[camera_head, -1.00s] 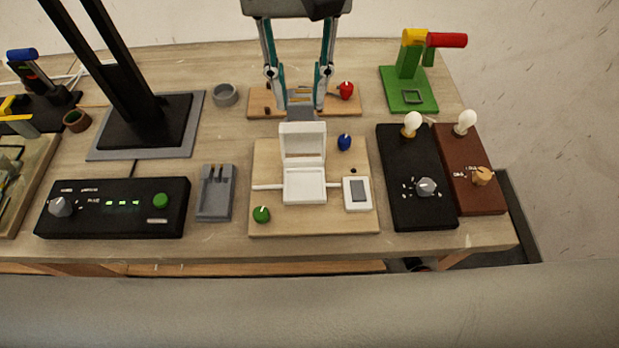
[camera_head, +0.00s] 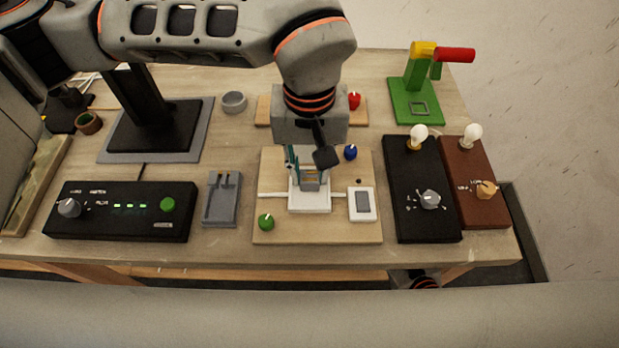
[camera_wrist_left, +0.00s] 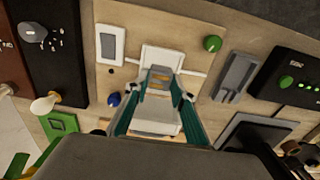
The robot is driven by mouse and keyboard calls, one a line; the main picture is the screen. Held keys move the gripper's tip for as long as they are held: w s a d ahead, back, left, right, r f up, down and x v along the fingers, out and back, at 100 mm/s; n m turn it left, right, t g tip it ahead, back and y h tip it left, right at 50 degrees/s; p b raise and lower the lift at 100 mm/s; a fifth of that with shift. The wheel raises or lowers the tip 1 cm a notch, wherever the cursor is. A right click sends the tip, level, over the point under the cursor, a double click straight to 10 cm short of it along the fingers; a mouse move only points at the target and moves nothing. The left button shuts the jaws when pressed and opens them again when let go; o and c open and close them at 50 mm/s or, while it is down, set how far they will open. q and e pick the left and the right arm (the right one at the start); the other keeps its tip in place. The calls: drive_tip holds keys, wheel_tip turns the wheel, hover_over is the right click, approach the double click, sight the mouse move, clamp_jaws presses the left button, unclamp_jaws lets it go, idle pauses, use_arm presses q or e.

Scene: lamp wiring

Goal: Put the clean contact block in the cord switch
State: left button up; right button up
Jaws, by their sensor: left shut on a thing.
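The cord switch (camera_head: 310,204) is an open white box on a wooden board, with white cord at both sides. Its raised lid (camera_wrist_left: 155,127) shows between my fingers in the wrist view; in the head view my gripper hides it. My left gripper (camera_head: 309,186) points down over the switch. It is shut on a small grey contact block with copper-coloured strips (camera_wrist_left: 158,79). The block is over the back part of the open base (camera_wrist_left: 163,56); I cannot tell whether it touches the base. My right gripper is not in view.
A small white switch plate (camera_head: 362,204), a green knob (camera_head: 266,222) and a blue knob (camera_head: 350,152) sit on the same board. A grey holder (camera_head: 222,198) stands to the left. The black lamp panel (camera_head: 420,200) is to the right.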

sight(310, 176)
use_arm(q)
wheel_tip(310, 176, down, 4)
drive_tip(key=shift+r, duration=0.15)
idle(0.3)
drive_tip(key=o, duration=1)
drive_tip(key=shift+o, duration=0.2)
